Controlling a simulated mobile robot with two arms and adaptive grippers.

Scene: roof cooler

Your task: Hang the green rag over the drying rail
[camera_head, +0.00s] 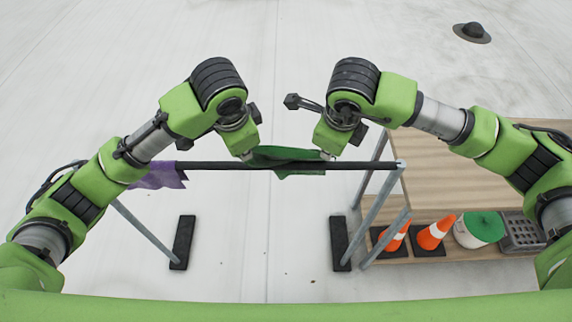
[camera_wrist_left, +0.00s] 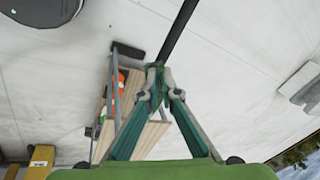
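The green rag (camera_head: 287,157) is stretched between my two grippers at the black drying rail (camera_head: 222,165), right of its middle. It covers a stretch of the rail, and one part hangs just below it on the near side. Whether it rests on the rail or is held just above it, I cannot tell. My left gripper (camera_head: 246,155) is at the rag's left end; in the left wrist view its fingertips (camera_wrist_left: 155,78) are closed together with green cloth between them. My right gripper (camera_head: 326,155) is at the right end, its tips close together on the cloth.
A purple cloth (camera_head: 158,177) hangs on the rail's left end. A wooden shelf unit (camera_head: 460,165) stands at the right, with orange cones (camera_head: 435,232), a white bucket with green contents (camera_head: 480,229) and a grey crate (camera_head: 521,231). Black rail feet (camera_head: 183,242) stand on the pale roof.

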